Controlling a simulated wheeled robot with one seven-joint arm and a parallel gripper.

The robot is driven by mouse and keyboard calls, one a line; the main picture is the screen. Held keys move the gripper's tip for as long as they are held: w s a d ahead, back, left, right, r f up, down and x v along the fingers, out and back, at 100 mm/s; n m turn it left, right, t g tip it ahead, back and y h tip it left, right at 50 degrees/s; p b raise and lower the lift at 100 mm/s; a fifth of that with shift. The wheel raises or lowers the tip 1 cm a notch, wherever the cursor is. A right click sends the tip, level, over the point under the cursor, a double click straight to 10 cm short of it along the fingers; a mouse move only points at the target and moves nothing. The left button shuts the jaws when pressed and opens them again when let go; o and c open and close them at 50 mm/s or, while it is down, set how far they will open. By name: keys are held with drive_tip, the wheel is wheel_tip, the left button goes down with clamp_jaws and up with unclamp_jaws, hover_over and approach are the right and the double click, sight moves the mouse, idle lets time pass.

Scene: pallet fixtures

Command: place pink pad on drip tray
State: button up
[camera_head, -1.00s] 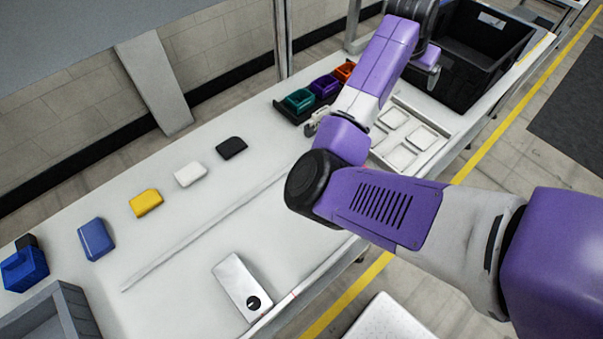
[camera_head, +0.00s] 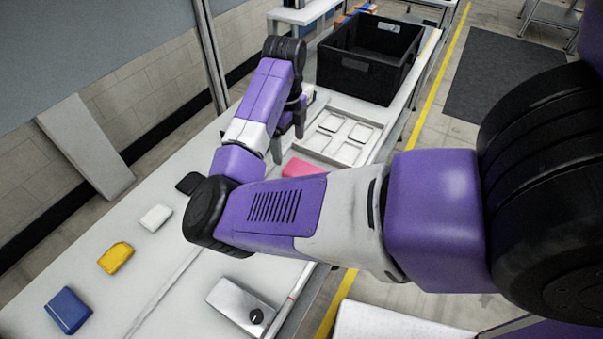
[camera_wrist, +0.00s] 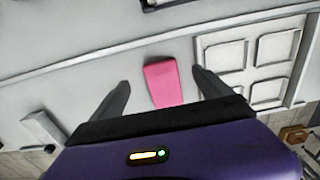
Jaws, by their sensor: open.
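The pink pad (camera_head: 302,168) lies flat on the white table, partly hidden by my arm in the head view. In the wrist view the whole pink pad (camera_wrist: 163,82) shows between my fingers and apart from both. My gripper (camera_head: 289,134) is open and empty, pointing down near the pad; its spread fingers (camera_wrist: 160,78) also show in the wrist view. A white tray (camera_head: 318,150) with several raised-edge square places lies beside the pad; it also shows at the right of the wrist view (camera_wrist: 246,80). I cannot tell whether this is the drip tray.
A black crate (camera_head: 345,78) stands beyond the tray. Black (camera_head: 188,183), white (camera_head: 155,217), yellow (camera_head: 115,257) and blue (camera_head: 68,310) pads lie in a row to the left. A silver box with a black knob (camera_head: 236,303) sits near the front edge.

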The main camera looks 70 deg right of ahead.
sight(292, 165)
drive_tip(key=shift+s+a+f+p, duration=0.1)
drive_tip(key=shift+f+p, duration=0.15)
drive_tip(key=shift+f, duration=0.95)
drive_tip(key=shift+s+d+f+p, duration=0.15)
drive_tip(key=shift+f+p, duration=0.15)
drive_tip(key=shift+f, duration=0.85)
drive_tip(key=shift+s+a+f+p, duration=0.15)
drive_tip(key=shift+f+p, duration=0.1)
drive_tip(key=shift+f, duration=0.95)
drive_tip(key=c, duration=1.5)
drive_tip(key=shift+c, duration=0.2)
drive_tip(key=shift+r, duration=0.15)
